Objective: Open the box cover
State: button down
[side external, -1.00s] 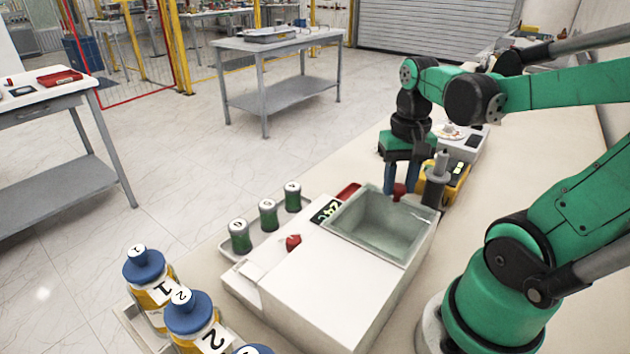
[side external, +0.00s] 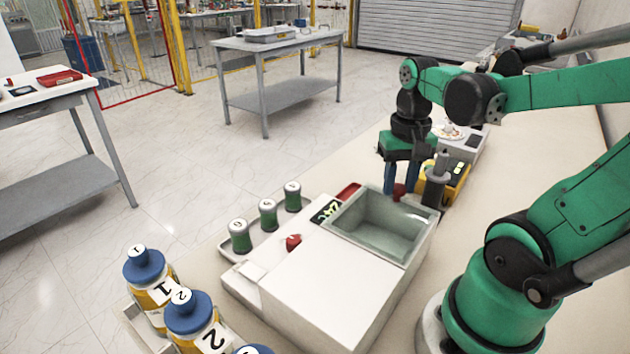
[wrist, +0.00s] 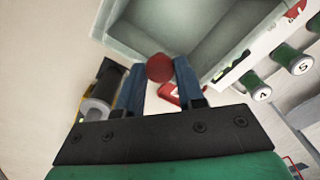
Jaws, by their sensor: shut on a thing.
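A white box (side external: 330,290) stands on the bench with an open grey-green basin (side external: 385,228) in its top. It also shows in the wrist view (wrist: 195,32). My gripper (side external: 400,190) points down at the far rim of the basin. Its two blue fingers are shut on a small round red knob (wrist: 160,67), which shows between them in the wrist view (wrist: 159,70). In the side view the knob (side external: 399,190) is partly hidden by the fingers. What the knob is fixed to is hidden, so I cannot tell where the cover lies.
Several green numbered cans (side external: 268,214) stand in a tray left of the box. Blue-capped bottles (side external: 190,318) stand at the front left. A yellow device with a grey cylinder (side external: 437,180) is close right of my gripper. A red piece (side external: 349,191) lies by the basin's corner.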

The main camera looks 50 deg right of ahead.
jog(key=a, duration=1.2)
jog(key=shift+a, duration=0.15)
jog(key=c, duration=0.5)
grip_release()
jog(key=shift+c, duration=0.2)
jog(key=shift+r, duration=0.1)
notch_tip(320, 180, up, 5)
jog(key=shift+r, duration=0.2)
